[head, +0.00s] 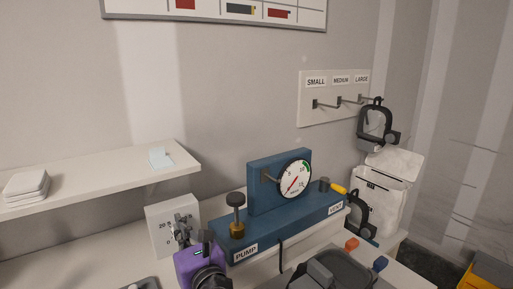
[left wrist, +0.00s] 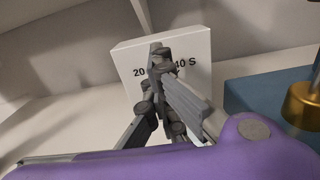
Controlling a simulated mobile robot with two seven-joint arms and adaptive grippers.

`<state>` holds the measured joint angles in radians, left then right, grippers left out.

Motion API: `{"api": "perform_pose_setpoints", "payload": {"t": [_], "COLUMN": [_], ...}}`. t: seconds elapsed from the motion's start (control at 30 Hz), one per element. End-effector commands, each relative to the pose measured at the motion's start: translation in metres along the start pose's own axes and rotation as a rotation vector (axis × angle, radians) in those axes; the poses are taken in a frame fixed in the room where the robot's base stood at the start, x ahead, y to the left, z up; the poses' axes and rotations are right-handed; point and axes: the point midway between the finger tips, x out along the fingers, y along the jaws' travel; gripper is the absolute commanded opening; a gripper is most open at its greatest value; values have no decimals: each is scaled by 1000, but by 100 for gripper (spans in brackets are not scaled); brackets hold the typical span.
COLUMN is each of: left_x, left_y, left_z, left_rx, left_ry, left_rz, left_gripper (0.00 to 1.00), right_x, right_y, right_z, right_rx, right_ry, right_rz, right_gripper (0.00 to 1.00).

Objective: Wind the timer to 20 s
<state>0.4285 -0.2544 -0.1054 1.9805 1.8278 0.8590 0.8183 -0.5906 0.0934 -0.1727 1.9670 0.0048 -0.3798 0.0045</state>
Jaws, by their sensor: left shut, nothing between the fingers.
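The timer is a white box (head: 157,214) on the bench in the head view, left of the blue pump unit. In the left wrist view its front face (left wrist: 196,47) bears the marks "20" and "40 S". My left gripper (head: 182,222), on a purple wrist, is in front of this face. In the left wrist view its grey fingers (left wrist: 158,58) are shut with nothing between them. They cover the middle of the face, so the dial is hidden. I cannot tell whether the fingertips touch it. My right gripper is not in view.
The blue pump unit (head: 270,222) with a round gauge (head: 294,180) and a brass-based knob (head: 236,228) stands close right of the timer. A shelf (head: 100,182) runs above left. A dark grey device (head: 330,272) is at the front.

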Motion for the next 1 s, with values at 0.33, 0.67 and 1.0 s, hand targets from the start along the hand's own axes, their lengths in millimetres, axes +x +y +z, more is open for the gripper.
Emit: {"api": "perform_pose_setpoints", "payload": {"t": [0.33,0.67,1.0], "left_x": [2,2,2], "left_y": [-4,-12,-13], "left_z": [-2,-5,-5], "left_rx": [5,5,4], "left_ry": [5,7,8], "left_rz": [9,8,6], "left_gripper": [0,0,0], "right_x": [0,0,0], "right_y": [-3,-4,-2], "right_z": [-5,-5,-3], "right_rx": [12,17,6], "right_ry": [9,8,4], "right_rz": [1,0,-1], "right_gripper": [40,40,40]}}
